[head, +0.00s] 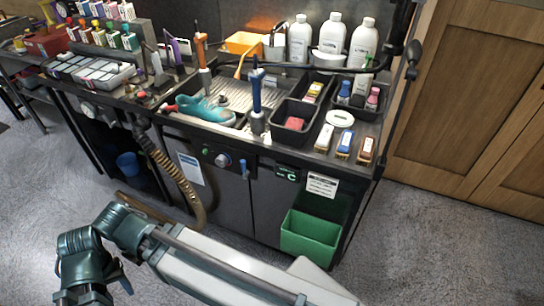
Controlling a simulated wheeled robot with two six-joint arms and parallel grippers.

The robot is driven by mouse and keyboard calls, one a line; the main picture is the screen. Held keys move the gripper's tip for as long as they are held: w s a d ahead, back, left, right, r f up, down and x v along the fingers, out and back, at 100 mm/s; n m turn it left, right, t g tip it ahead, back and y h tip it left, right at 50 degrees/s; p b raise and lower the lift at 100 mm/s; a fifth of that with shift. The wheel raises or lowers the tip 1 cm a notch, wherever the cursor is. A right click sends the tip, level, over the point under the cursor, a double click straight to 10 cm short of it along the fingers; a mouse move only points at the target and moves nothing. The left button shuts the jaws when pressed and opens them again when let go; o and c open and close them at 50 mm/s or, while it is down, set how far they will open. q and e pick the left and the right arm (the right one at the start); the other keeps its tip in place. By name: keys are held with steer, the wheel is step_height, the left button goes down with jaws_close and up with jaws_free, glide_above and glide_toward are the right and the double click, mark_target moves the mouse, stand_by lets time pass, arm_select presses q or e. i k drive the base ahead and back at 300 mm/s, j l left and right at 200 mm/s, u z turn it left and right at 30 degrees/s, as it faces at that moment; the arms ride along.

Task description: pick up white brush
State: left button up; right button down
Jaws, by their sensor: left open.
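A small block-shaped brush (324,138) with a whitish body stands at the front right of the workbench. It is the leftmost of a row with a blue-marked brush (344,144) and a brown brush (366,149). It looks like the white brush, but its bristles are too small to make out. My left gripper (94,296) is open at the bottom left edge, partly cut off, low in front of the bench and far from the brushes. My right gripper is not in view.
A teal sneaker (205,108) lies on the bench near a blue-handled upright tool (257,100). Black trays (291,133) with small items and a white round dish (340,118) sit near the brushes. White bottles (333,35) stand behind. A green bin (309,237) hangs at the front.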

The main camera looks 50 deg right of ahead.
mark_target(322, 143)
steer(key=j+z, duration=0.1)
steer(key=z, duration=2.25)
steer(key=k+j, duration=0.3)
